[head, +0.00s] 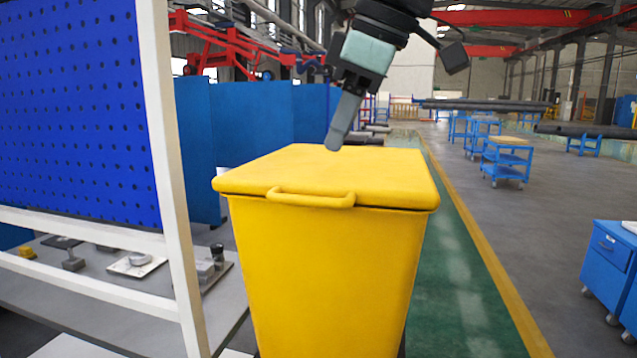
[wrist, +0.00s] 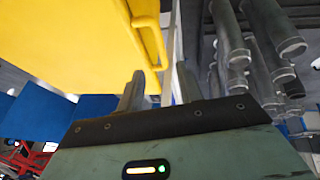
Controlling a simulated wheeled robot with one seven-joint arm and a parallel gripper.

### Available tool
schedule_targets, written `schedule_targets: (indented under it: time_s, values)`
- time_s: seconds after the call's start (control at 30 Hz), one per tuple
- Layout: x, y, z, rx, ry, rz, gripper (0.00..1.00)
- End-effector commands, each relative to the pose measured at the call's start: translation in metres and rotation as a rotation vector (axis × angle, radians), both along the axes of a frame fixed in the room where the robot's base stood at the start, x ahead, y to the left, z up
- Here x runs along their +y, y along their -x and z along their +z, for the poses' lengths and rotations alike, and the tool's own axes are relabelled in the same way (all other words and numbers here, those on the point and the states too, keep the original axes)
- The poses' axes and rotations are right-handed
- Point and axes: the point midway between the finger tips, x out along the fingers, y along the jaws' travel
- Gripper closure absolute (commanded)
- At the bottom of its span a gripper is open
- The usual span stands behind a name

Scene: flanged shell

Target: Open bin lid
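The yellow bin (head: 325,285) stands upright in the middle of the head view. Its yellow lid (head: 340,172) is shut, with a yellow bar handle (head: 312,200) along the near edge. My gripper (head: 336,138) points down and shows above the lid in the head view; its exact distance is hard to tell. In the wrist view my gripper (wrist: 161,80) has its two fingers apart with nothing held between them. The handle (wrist: 150,40) shows just beyond the fingertips there, near the left finger, and I cannot tell whether they touch.
A blue pegboard (head: 70,105) in a white frame and a grey bench (head: 100,295) with small parts stand close on the left. Blue panels (head: 250,125) stand behind. Green floor (head: 450,280) is clear to the right, with a blue cabinet (head: 608,265) at the far right.

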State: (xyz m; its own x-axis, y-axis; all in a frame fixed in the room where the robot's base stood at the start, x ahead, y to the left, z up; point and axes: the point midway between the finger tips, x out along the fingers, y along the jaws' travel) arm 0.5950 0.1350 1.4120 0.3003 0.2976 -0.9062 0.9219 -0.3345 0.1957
Motion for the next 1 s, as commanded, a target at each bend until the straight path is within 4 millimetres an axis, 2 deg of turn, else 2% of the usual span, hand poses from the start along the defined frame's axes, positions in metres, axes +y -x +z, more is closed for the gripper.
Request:
schedule_targets:
  time_s: [0.2, 0.4, 0.6, 0.9, 0.93, 1.0]
  values:
    - [0.014, -0.013, -0.042, 0.005, 0.002, 0.001, 0.64]
    - [0.024, -0.023, -0.072, 0.004, 0.001, 0.001, 0.64]
    - [0.029, -0.028, -0.087, 0.001, 0.0, 0.001, 0.64]
    - [0.03, -0.029, -0.09, 0.0, 0.0, 0.0, 0.64]
    - [0.03, -0.029, -0.09, 0.0, 0.0, 0.0, 0.67]
    - [0.03, -0.029, -0.09, 0.0, 0.0, 0.0, 0.86]
